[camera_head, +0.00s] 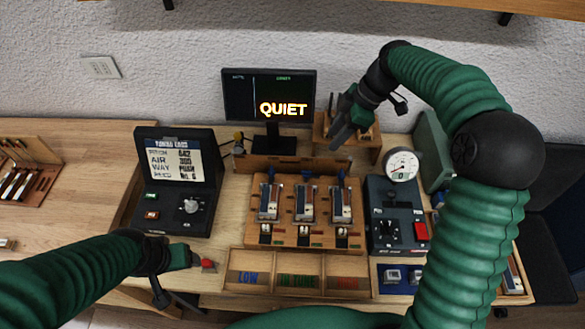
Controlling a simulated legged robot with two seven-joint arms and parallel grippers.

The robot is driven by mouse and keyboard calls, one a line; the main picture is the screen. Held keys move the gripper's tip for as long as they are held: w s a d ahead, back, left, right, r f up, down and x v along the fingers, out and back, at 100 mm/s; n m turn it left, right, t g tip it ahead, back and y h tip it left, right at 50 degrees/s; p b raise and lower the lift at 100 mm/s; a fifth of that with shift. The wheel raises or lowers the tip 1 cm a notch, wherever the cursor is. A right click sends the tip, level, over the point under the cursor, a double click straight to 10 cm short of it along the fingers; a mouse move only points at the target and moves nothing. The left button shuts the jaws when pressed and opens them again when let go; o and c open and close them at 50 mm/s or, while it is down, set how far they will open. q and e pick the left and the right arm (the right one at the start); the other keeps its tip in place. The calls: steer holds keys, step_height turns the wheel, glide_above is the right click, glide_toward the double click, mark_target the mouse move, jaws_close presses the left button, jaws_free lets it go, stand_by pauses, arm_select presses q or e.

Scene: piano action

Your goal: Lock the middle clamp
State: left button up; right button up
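A wooden fixture (284,211) at the middle of the bench holds three key-like units side by side. The middle unit (304,203) has a small dark and pale fitting (304,232) at its front, which may be the middle clamp; its state is too small to tell. My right gripper (345,132) hangs above and behind the fixture's right end, in front of a wooden rack, apart from the units. My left gripper (200,262) is at the front left, left of the trays, with a red piece at its tip. Finger gaps are unclear on both.
A monitor (245,92) reading QUIET stands behind the fixture. A black case with a screen (175,163) is at left. A dark box (384,206) with a red switch and a round gauge (402,165) are at right. Labelled trays (297,292) lie in front.

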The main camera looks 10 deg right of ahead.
mark_target(308, 171)
steer(key=p+x, duration=0.1)
steer(key=x, duration=1.5)
steer(key=shift+d+f, duration=0.15)
steer(key=shift+d, duration=0.05)
jaws_close()
